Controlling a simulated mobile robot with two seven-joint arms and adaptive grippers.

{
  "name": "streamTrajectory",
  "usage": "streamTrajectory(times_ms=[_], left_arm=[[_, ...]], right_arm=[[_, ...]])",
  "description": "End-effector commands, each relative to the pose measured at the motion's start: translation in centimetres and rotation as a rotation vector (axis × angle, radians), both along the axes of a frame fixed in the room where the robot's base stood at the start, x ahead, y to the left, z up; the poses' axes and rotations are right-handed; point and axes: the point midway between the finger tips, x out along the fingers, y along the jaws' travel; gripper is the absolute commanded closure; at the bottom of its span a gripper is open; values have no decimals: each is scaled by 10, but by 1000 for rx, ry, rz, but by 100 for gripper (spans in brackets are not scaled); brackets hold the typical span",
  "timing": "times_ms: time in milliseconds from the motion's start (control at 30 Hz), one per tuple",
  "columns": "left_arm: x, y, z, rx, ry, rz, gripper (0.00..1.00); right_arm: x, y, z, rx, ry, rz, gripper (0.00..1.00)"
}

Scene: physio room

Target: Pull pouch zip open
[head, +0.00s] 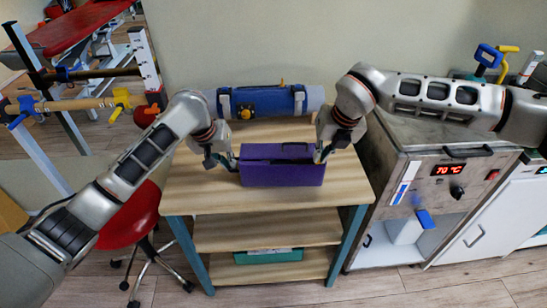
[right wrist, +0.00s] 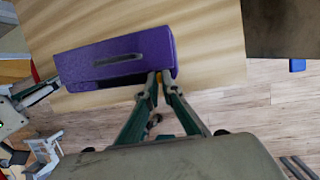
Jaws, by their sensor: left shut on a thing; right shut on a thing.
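The purple pouch (head: 282,172) stands on the light wooden top of the trolley, its long side facing me. A dark strip runs along its upper part in the head view. The pouch also shows in the right wrist view (right wrist: 80,65), with a dark slot in its upper face. My left gripper (head: 233,163) is shut on the pouch's left end. My right gripper (head: 319,156) is at the right end. The zip's teeth are too small to see.
A blue roll (head: 262,101) with straps lies behind the pouch near the wall. A metal heater cabinet (head: 440,190) reading 70 °C stands close on the right. A red stool (head: 130,215) is at the left. The tabletop (head: 270,203) in front of the pouch is clear.

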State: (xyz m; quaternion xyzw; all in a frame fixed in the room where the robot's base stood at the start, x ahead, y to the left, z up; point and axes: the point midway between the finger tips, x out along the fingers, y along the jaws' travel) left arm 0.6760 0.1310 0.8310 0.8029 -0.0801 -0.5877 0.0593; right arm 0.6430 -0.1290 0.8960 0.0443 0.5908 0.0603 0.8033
Motion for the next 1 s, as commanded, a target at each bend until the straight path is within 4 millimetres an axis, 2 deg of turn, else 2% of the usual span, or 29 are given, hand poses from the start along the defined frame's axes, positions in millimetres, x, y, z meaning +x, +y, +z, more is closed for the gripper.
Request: streamTrajectory(times_ms=[33, 133, 533, 1000], left_arm=[[0, 1, 0, 2, 0, -1, 100], [0, 1, 0, 2, 0, -1, 100], [0, 0, 0, 1, 0, -1, 100], [0, 0, 0, 1, 1, -1, 100]], right_arm=[[0, -3, -1, -1, 1, -1, 100], [0, -2, -1, -1, 1, 0, 71], [0, -1, 3, 0, -1, 0, 71], [1, -1, 37, 0, -2, 0, 71]])
